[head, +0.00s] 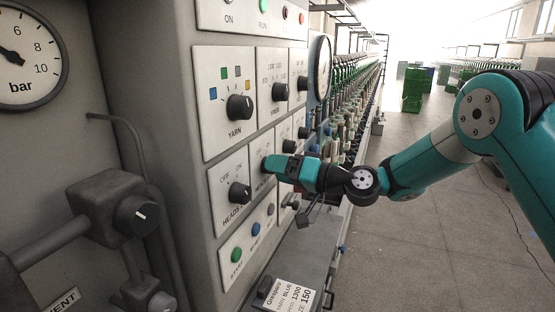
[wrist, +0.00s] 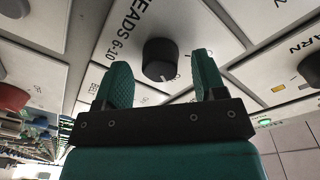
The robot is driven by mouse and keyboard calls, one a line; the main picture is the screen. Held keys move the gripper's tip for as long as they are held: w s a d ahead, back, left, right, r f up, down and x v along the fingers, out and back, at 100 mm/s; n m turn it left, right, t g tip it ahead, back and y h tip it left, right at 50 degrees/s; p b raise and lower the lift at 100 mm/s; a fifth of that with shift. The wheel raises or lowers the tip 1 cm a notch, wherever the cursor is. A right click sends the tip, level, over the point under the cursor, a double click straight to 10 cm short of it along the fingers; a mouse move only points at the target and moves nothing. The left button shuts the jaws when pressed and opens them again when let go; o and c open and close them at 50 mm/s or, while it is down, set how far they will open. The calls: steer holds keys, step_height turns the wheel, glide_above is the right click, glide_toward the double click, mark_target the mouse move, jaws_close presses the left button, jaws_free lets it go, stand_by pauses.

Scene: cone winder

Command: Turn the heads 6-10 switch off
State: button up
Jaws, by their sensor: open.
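The heads 6-10 switch is a round black knob (wrist: 160,58) on a pale plate, beside the printed label HEADS 6-10, in the wrist view.
The neighbouring heads knob (head: 240,193) is at the lower left of my gripper, and the YARN knob (head: 239,107) is above. Push buttons (head: 255,229) are below. A grey ledge with a label card (head: 290,294) juts out underneath. The aisle floor (head: 430,220) at right is open.

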steer(key=shift+w+a, duration=0.2)
steer(key=shift+a, duration=0.25)
steer(key=c, duration=0.9)
steer(key=shift+f, duration=0.1)
